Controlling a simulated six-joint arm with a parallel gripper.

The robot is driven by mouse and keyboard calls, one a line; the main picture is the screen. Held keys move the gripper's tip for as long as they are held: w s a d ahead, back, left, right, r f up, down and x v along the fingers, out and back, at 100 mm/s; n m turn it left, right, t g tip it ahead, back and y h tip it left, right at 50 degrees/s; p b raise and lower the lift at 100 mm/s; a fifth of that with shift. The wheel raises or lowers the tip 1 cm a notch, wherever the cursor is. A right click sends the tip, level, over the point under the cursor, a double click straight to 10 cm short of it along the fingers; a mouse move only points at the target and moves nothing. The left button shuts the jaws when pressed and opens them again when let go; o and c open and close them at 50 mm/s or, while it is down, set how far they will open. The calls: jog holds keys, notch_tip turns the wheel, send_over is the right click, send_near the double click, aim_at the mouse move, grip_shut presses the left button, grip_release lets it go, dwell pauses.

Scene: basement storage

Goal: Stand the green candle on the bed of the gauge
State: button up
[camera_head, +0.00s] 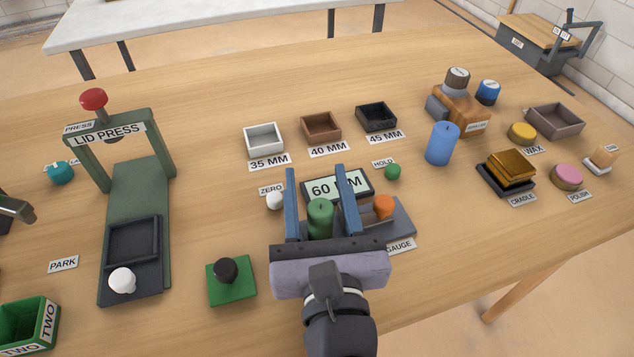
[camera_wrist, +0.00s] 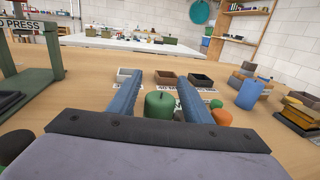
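The green candle (camera_head: 320,217) stands upright between the two blue fingers of my gripper (camera_head: 318,205), with a gap on each side, so the gripper is open around it. The candle also shows between the fingers in the wrist view (camera_wrist: 160,104). It appears to be on the bed of the gauge (camera_head: 402,222), but its base and most of the bed are hidden by my gripper. The gauge's display (camera_head: 325,189) reads 60 MM, partly covered by the right finger.
White, brown and black trays (camera_head: 320,127) marked 35, 40 and 45 MM lie behind the gauge. A blue candle (camera_head: 442,143) stands back right. A white ZERO knob (camera_head: 275,200) and green HOLD knob (camera_head: 392,171) flank the display. The lid press (camera_head: 140,190) stands left.

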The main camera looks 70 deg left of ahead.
aim_at(323, 219)
jog(key=shift+r, duration=0.15)
jog(key=shift+s+d, duration=0.1)
jog(key=shift+d, duration=0.1)
jog(key=shift+s+d, duration=0.25)
jog(key=shift+d, duration=1.05)
jog(key=shift+s+d, duration=0.2)
jog(key=shift+d, duration=1.05)
jog(key=shift+a, duration=0.1)
